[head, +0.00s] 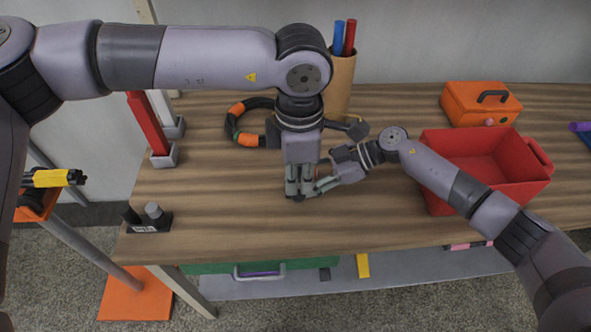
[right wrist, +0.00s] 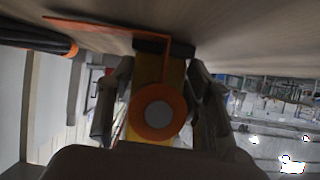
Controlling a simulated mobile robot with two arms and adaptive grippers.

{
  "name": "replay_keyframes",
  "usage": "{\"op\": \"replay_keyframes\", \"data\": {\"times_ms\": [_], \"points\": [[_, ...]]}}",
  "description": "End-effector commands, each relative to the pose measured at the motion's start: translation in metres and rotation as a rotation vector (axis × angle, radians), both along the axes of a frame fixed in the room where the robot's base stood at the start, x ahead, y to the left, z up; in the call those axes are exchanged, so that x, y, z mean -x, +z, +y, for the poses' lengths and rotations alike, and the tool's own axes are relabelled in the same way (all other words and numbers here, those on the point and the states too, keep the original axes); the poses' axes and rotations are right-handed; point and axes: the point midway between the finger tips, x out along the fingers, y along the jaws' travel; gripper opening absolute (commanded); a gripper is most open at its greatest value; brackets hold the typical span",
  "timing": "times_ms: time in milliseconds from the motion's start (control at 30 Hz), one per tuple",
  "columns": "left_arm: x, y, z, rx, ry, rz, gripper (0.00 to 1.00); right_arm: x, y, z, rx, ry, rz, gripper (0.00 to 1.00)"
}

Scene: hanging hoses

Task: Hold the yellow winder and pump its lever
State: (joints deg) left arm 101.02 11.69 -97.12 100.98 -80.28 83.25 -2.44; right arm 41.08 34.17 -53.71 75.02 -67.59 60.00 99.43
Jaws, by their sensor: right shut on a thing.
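The yellow winder (right wrist: 143,88) shows in the right wrist view, with an orange ring (right wrist: 137,122) and a grey round hub. It sits between the two fingers of my right gripper (right wrist: 158,100), which is shut on it. In the head view the winder is hidden behind my grippers. My left gripper (head: 299,188) points straight down over the middle of the table, its fingers close together. The tips of my right gripper (head: 320,185) meet it from the right. Whether the left fingers hold the lever cannot be seen.
A red bin (head: 480,150) and an orange box (head: 480,103) stand on the right of the wooden table (head: 225,215). A black and orange hose coil (head: 247,139) and a brown cup (head: 340,88) with red and blue sticks are behind. The front middle is clear.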

Motion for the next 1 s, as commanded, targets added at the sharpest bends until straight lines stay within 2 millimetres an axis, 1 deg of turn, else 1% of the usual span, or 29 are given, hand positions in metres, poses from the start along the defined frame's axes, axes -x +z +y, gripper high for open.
{"op": "replay_keyframes", "data": {"times_ms": [100,433,533,867,1000], "points": [[0.002,-0.009,0.000,0.000,-0.001,0.002,0.12,0.000,-0.001,-0.001,0.002,-0.002,-0.001,0.30],[0.007,-0.032,0.000,-0.001,0.000,0.001,0.12,0.000,-0.001,-0.001,0.002,0.000,-0.001,0.30],[0.007,-0.035,0.000,0.000,0.000,-0.002,0.12,0.000,0.000,0.000,0.001,0.000,-0.001,0.31],[0.006,-0.036,0.001,-0.001,0.002,-0.003,0.12,0.001,0.000,0.000,0.000,0.004,0.000,0.31],[0.007,-0.041,0.001,-0.002,0.002,-0.002,0.12,0.001,0.000,0.001,-0.001,0.004,0.000,0.31]]}}
